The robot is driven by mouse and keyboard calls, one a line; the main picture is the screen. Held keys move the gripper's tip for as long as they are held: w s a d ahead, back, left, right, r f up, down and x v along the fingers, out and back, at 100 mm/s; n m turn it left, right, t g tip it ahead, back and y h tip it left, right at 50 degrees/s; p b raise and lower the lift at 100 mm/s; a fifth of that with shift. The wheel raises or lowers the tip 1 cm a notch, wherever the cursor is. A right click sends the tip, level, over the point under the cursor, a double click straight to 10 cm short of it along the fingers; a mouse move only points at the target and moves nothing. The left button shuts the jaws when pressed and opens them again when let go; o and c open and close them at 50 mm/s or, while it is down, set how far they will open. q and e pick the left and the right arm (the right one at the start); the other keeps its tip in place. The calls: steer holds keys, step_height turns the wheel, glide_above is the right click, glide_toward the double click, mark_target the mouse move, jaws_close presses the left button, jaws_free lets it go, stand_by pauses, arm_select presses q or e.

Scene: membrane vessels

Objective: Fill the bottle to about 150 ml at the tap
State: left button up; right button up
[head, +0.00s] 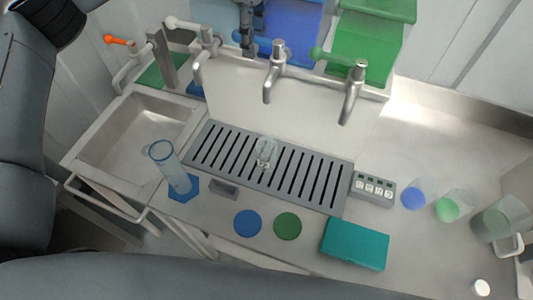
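A small clear bottle (267,153) stands on the slotted grey drip grate (225,181), below the spout of the middle tap (274,74). I cannot make out a water level in it or a stream above it. The middle tap's lever has a blue knob. A left tap (206,46) with a white knob and a right tap (353,92) with a green knob stand beside it. My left gripper (247,47) is at the top, pointing down beside the blue knob; its fingers look close together, and contact is unclear. My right gripper is out of view.
A clear cylinder (168,163) on a blue base stands left of the grate, by the sink (115,136). In front lie a blue disc (248,223), a green disc (288,226) and a teal block (355,244). Clear vessels (455,205) stand at right.

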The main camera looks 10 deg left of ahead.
arm_select(q)
jaws_close()
steer(key=shift+s+f+n+b, duration=0.2)
steer(key=shift+s+n+b, duration=0.2)
steer(key=shift+n+b, duration=0.35)
steer(key=s+n+b, duration=0.1)
steer(key=n, duration=0.1)
steer(key=s+n+b, duration=0.1)
steer(key=n, duration=0.1)
steer(key=s+n+b, duration=0.1)
steer(key=n, duration=0.1)
steer(key=shift+d+r+n, duration=0.2)
steer(key=shift+d+n, duration=0.1)
steer(key=shift+n, duration=0.05)
stand_by(0.3)
stand_by(5.6)
